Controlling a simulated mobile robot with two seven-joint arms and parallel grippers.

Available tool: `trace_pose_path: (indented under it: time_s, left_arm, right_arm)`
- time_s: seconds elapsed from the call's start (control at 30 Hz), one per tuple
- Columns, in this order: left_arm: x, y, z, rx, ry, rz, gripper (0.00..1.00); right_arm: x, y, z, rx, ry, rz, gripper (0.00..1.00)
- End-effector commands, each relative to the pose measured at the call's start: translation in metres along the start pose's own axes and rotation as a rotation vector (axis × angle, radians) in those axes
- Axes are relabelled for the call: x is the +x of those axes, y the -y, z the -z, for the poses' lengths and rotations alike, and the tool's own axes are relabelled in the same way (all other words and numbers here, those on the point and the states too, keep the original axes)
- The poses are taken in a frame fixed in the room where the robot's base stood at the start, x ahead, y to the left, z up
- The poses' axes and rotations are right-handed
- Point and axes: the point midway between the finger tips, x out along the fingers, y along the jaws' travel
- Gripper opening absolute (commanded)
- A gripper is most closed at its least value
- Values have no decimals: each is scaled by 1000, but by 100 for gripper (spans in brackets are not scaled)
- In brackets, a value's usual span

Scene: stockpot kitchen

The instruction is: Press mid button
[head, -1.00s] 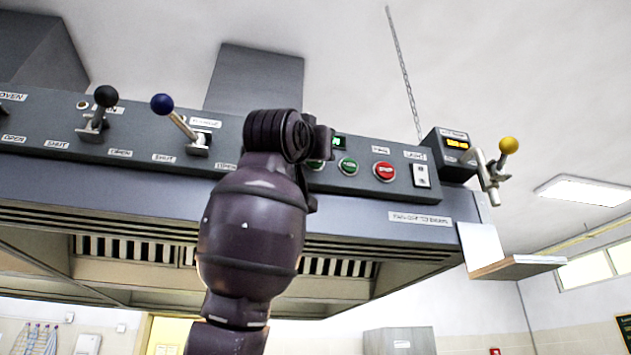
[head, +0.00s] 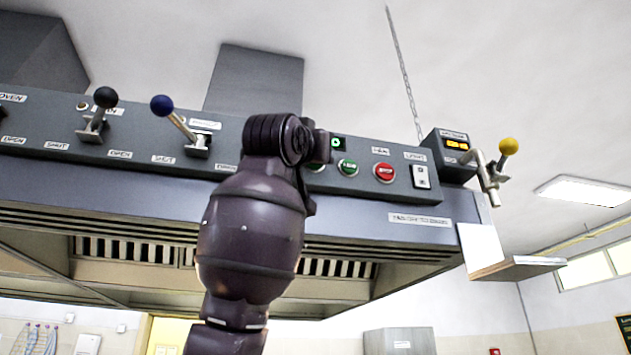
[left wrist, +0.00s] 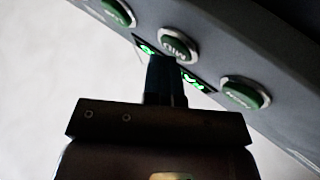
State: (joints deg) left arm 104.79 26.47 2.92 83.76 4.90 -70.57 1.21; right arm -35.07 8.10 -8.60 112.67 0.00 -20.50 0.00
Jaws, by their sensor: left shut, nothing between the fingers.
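The mid button (left wrist: 178,46), a round button with a pale rim and the upside-down word MID, sits on the grey panel in the left wrist view. It is hidden behind my arm in the head view. My left gripper (left wrist: 165,62) is shut and empty, its dark fingertips close below the mid button's edge. I cannot tell whether they touch it. In the head view, my left arm's wrist (head: 275,137) is in front of the hood's control panel and the fingers are hidden. My right gripper is not in view.
Green buttons (left wrist: 243,93) flank the mid button, with a lit green display (left wrist: 192,80) beside it.

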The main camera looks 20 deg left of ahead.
Motion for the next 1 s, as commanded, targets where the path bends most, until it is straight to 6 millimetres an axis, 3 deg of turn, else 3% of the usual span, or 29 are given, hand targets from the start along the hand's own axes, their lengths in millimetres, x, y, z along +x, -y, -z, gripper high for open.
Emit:
trace_pose_path:
  time_s: [1.0]
  left_arm:
    - [-18, -13, 12, 0, -2, 0, 0]
  right_arm:
    - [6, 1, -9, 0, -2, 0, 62]
